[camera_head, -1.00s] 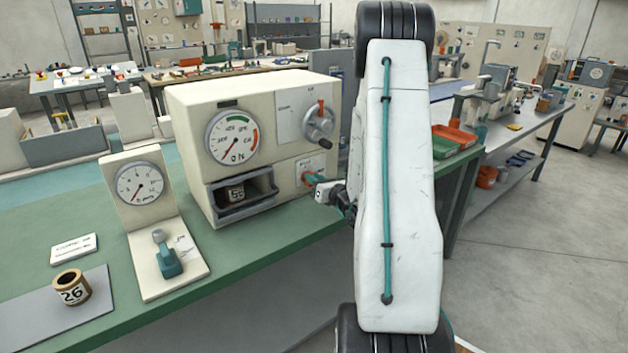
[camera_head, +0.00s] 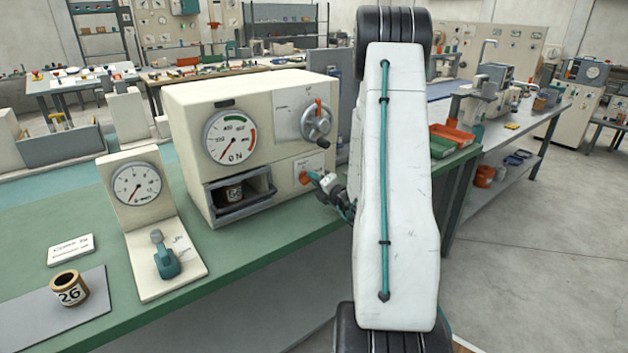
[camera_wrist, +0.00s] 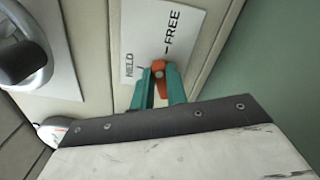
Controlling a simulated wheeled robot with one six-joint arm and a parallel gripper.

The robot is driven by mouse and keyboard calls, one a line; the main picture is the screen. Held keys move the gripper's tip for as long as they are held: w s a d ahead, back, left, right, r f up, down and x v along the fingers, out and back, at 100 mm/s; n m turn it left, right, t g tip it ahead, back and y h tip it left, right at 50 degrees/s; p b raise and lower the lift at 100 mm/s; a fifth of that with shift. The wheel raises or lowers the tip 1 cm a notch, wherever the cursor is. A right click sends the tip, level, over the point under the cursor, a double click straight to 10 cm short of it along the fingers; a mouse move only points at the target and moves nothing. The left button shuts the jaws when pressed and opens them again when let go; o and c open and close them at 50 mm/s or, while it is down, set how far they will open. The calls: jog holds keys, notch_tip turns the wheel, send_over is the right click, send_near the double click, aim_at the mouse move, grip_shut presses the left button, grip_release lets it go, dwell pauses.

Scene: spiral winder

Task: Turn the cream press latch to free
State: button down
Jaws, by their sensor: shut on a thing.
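The cream press (camera_head: 180,130) stands on the green bench, with a dial on its front and a dark recess below. Its orange latch (camera_wrist: 159,66) sits on a white plate (camera_wrist: 150,40) marked HELD and FREE at the lower right of the front. My gripper (camera_wrist: 160,88) is shut on the latch, a teal finger on each side. In the wrist view HELD lies to the left of the latch and FREE above it; the latch's exact angle is partly hidden by the fingers. In the head view my gripper (camera_head: 316,180) reaches the latch from the right.
A labelled cup (camera_head: 233,192) sits in the recess. A smaller gauge stand (camera_head: 137,187) with a teal lever and a cup marked 26 (camera_head: 69,290) are at left.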

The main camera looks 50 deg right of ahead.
jog(key=m, duration=0.4)
jog(key=shift+f+m, duration=0.3)
jog(key=shift+m, duration=0.1)
dwell(0.4)
jog(key=c, duration=1.4)
grip_release()
jog(key=shift+d, duration=0.1)
jog(key=v, duration=0.8)
jog(key=shift+w, duration=0.1)
